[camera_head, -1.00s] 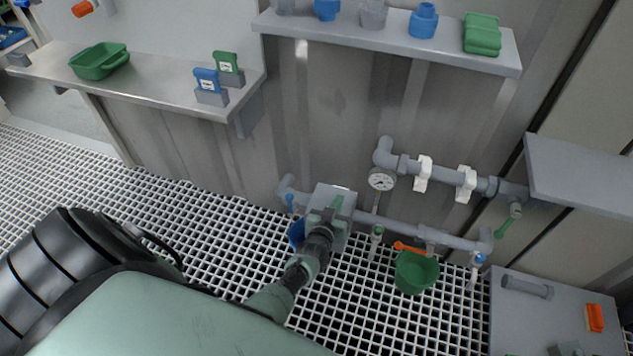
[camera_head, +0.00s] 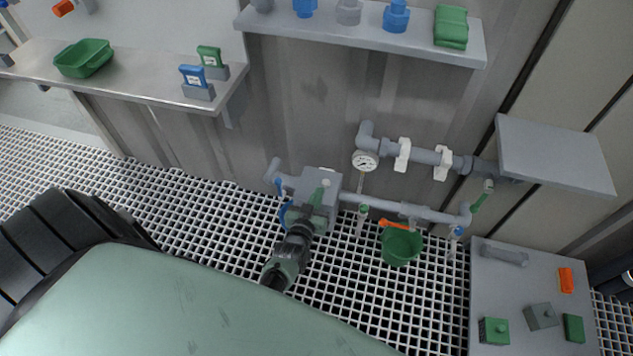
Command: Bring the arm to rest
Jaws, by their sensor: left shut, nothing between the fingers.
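My left gripper (camera_head: 317,200) is at the middle of the head view, at the end of the dark arm link reaching up from below. Its fingers look shut with nothing held. In the picture it overlaps a grey box (camera_head: 325,178) on the lower pipe; I cannot tell whether they touch. My right gripper is not in view.
The lower pipe (camera_head: 390,209) carries small valves, and a round gauge (camera_head: 365,161) is above it. A green bucket (camera_head: 401,246) hangs right of the gripper. A shelf (camera_head: 350,37), a bench (camera_head: 140,88) and a grey panel (camera_head: 555,155) jut out. A low table (camera_head: 520,285) is at right.

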